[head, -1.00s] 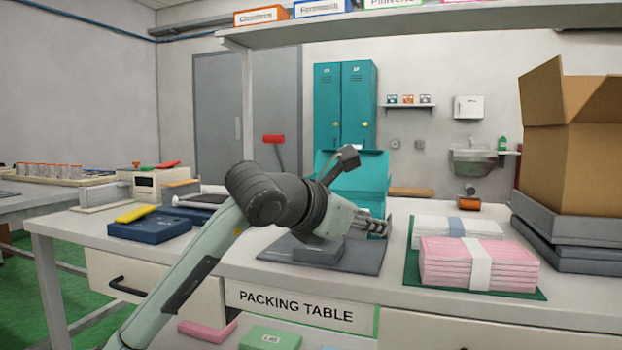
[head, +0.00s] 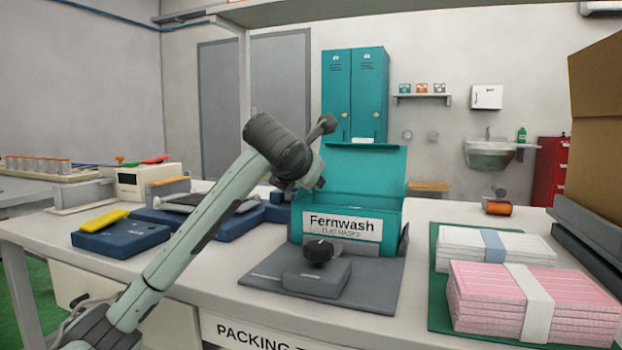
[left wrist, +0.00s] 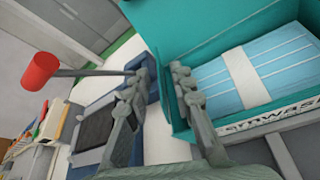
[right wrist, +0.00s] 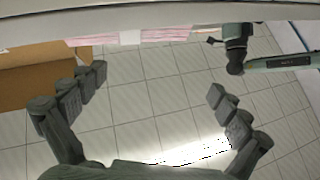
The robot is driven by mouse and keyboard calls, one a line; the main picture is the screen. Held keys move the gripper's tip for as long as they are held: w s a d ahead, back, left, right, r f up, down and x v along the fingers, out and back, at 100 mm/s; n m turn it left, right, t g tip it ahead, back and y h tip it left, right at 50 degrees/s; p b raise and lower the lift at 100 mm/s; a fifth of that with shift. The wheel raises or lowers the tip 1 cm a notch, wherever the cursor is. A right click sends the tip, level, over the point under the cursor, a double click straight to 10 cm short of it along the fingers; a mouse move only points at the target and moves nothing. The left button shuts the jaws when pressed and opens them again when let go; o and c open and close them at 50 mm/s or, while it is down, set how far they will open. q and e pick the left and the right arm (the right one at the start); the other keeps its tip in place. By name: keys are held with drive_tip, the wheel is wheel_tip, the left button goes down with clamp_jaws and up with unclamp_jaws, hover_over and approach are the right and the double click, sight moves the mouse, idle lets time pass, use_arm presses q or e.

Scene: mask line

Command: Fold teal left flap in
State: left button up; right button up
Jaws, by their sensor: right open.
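The teal Fernwash box (head: 343,228) stands on a grey fixture (head: 340,288) on the packing table, its lid (head: 364,170) raised at the back. In the left wrist view, banded blue masks (left wrist: 242,75) lie inside it. A narrow teal panel, seemingly the left flap (left wrist: 176,112), stands at the box's left side, partly behind one finger. My left gripper (left wrist: 159,78) is open at that side, with its fingers apart; whether it touches the flap is unclear. In the head view its fingers are hidden. My right gripper (right wrist: 155,88) is open and empty, above the tiled floor.
A grey block with a black knob (head: 319,252) is in front of the box. Pink (head: 500,300) and white (head: 490,246) mask stacks lie on a green mat at right. A blue tray (head: 120,238) with a yellow item is at left. A cardboard carton (head: 597,130) stands far right.

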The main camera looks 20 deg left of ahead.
use_arm(q)
drive_tip(key=shift+x, duration=1.05)
drive_tip(key=shift+c, duration=0.4)
clamp_jaws()
